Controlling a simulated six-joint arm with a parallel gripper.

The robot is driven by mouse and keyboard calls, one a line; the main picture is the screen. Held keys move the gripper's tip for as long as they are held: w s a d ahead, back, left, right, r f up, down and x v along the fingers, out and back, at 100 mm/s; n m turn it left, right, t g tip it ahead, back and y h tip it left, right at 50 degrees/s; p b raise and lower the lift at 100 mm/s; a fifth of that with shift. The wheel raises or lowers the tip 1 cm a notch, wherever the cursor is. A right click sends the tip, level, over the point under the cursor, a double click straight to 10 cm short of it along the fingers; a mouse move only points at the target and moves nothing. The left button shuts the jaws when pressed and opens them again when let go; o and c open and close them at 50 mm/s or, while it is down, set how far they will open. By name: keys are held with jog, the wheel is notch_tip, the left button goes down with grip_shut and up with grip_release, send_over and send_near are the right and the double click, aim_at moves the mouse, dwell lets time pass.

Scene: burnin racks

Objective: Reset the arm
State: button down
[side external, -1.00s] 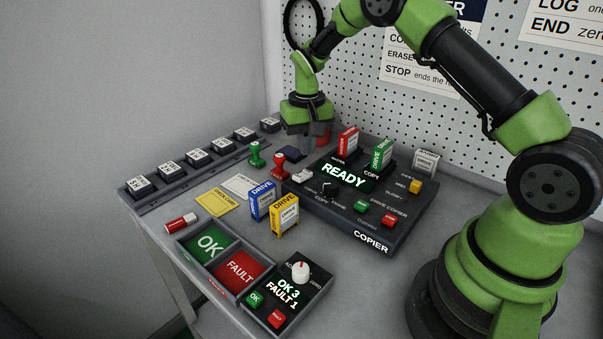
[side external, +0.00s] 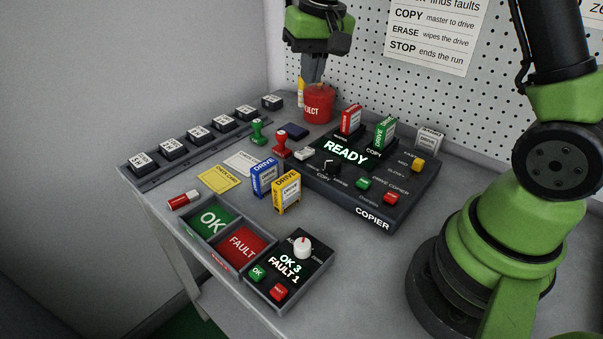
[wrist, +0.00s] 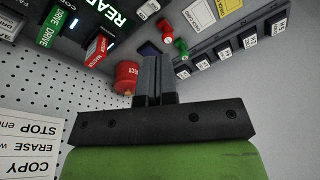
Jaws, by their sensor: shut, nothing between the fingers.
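My gripper (side external: 314,72) is at the top of the side external view, above the back of the table and just over the red reject bin (side external: 318,106). Its fingers are together with nothing between them. In the wrist view the closed fingers (wrist: 150,72) point out over the table, with the red bin (wrist: 127,76) beside them. The finger tips overlap the bin in the side view, so I cannot tell the exact gap there.
The copier (side external: 390,190) reads READY and holds a red and a green drive. A blue drive (side external: 264,178) and a yellow drive (side external: 287,194) stand before it. Stamps, cards, a row of dark blocks (side external: 198,136) and OK and FAULT trays (side external: 222,242) fill the table. Pegboard stands behind.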

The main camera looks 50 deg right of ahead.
jog(key=s+a+r+t, duration=0.3)
jog(key=s+a+r, duration=0.2)
jog(key=s+r, duration=0.45)
jog(key=s+a+n+t+y, duration=0.1)
jog(key=s+a+t, duration=0.1)
jog(key=s, duration=0.9)
jog(key=shift+a+f+n+y, duration=0.3)
jog(key=shift+a+f+y, duration=0.1)
jog(key=shift+f, duration=0.05)
jog(key=c, duration=1.8)
grip_release()
jog(key=shift+s, duration=0.1)
